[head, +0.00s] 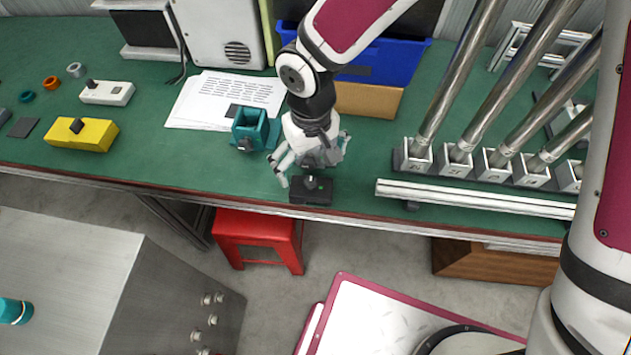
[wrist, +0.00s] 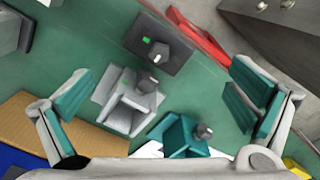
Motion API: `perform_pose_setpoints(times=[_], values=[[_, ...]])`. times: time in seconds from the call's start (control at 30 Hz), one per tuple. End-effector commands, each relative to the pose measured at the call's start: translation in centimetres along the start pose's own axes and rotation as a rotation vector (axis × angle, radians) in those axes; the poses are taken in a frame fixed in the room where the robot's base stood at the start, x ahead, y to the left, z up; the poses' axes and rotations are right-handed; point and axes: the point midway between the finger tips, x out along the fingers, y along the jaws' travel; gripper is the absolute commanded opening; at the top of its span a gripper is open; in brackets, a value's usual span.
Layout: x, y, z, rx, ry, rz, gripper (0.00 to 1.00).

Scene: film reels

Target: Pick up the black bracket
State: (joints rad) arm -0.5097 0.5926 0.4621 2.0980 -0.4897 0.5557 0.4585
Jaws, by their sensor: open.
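A black block-like piece with a dark knob and a small green mark, the black item nearest my gripper, lies at the table's front edge in the head view (head: 310,191). It also shows at the top of the wrist view (wrist: 160,42). My gripper (head: 312,166) is open above the table, just behind the black piece. In the wrist view its fingers (wrist: 160,100) are spread wide with nothing between the pads. A grey bracket with a knob (wrist: 128,100) lies below the gripper, beside the black piece. The gripper mostly hides it in the head view.
A teal bracket (head: 251,128) stands left of the gripper, in front of paper sheets (head: 226,100). A metal rail (head: 475,199) and tube holders (head: 490,164) stand to the right. A blue bin (head: 390,62) is behind. A red stool (head: 258,235) is below the edge.

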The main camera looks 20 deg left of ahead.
Motion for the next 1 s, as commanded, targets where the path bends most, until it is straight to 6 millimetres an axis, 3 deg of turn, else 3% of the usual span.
perform_pose_setpoints(times=[0.2,0.47,0.8,1.0], values=[[3.8,0.0,0.0,-0.001,-0.003,0.0,1.0],[5.5,0.1,-0.1,-0.001,-0.002,0.001,1.0],[9.7,0.2,-0.7,-0.001,-0.002,0.001,1.0],[10.2,0.2,-0.8,0.001,0.001,0.001,1.0]])
